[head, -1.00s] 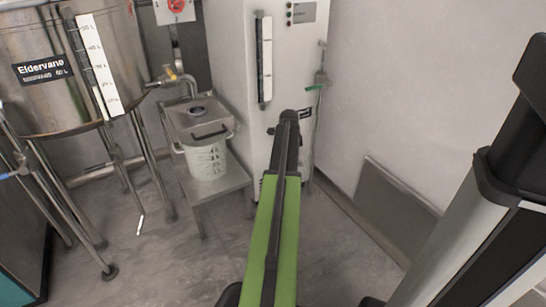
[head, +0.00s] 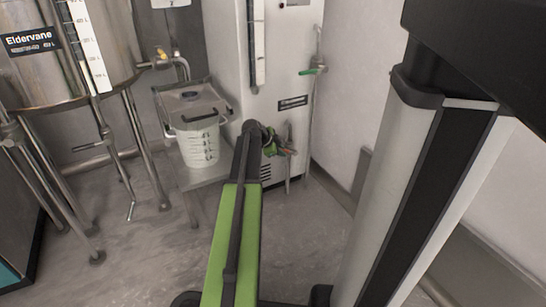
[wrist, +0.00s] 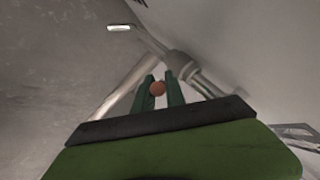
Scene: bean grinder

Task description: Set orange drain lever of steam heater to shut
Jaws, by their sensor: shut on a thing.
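The steam heater is the white cabinet (head: 285,70) at the back centre of the head view. In the wrist view the round orange end of the drain lever (wrist: 158,88) sits between the two green fingers of my gripper (wrist: 160,77). The fingers are shut on it. A grey metal pipe with a fitting (wrist: 178,62) runs just beyond the fingertips. In the head view my gripper is low at the heater's front, partly behind my arm. The lever's handle is mostly hidden, so its angle is hard to tell.
A green-handled valve (head: 312,71) is on the heater's right side. A white bucket (head: 197,145) stands on a low metal stand to the left, near the steel Eldervane tank (head: 50,75). Bare floor (head: 130,255) lies in front.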

